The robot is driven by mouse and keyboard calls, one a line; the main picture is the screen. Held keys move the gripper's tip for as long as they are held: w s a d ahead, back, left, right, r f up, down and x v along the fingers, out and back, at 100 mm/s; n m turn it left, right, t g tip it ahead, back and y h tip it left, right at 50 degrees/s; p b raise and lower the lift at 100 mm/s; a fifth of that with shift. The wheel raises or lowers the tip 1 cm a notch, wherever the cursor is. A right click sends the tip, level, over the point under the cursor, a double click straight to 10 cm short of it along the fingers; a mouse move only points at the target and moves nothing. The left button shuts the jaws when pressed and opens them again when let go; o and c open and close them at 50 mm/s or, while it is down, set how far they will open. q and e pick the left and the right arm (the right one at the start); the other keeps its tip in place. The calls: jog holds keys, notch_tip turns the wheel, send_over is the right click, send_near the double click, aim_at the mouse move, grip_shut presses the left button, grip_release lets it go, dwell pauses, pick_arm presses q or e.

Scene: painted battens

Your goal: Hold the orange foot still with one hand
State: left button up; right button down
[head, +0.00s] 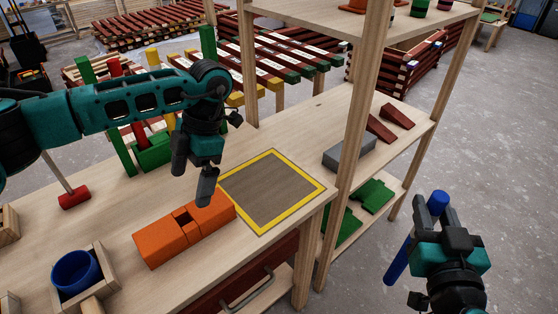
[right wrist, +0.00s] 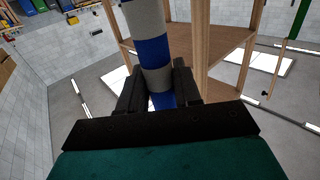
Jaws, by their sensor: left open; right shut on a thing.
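The orange foot (head: 162,244) lies on the wooden bench, a long block with a square socket near its middle. My left gripper (head: 192,180) is open above the far right part of the foot. One finger overlaps the foot's edge in the head view; I cannot tell whether it touches. My right gripper (head: 445,240) is off the bench at the right, shut on a blue rod (head: 400,258) that slants down past it. In the right wrist view the rod (right wrist: 153,50) shows blue and grey bands between the fingers.
A yellow-framed square (head: 310,179) lies empty beside the foot. A blue cup (head: 75,272) sits in a wooden holder at front left. A red mallet (head: 73,198) and green parts (head: 153,153) stand behind. A shelf post (head: 357,120) rises between my grippers.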

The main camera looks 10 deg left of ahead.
aim_at(185, 219)
pick_arm(q)
jog(key=x, duration=1)
jog(key=shift+s+f, duration=0.15)
jog(key=shift+f, duration=0.15)
jog(key=c, duration=1.2)
dwell(0.4)
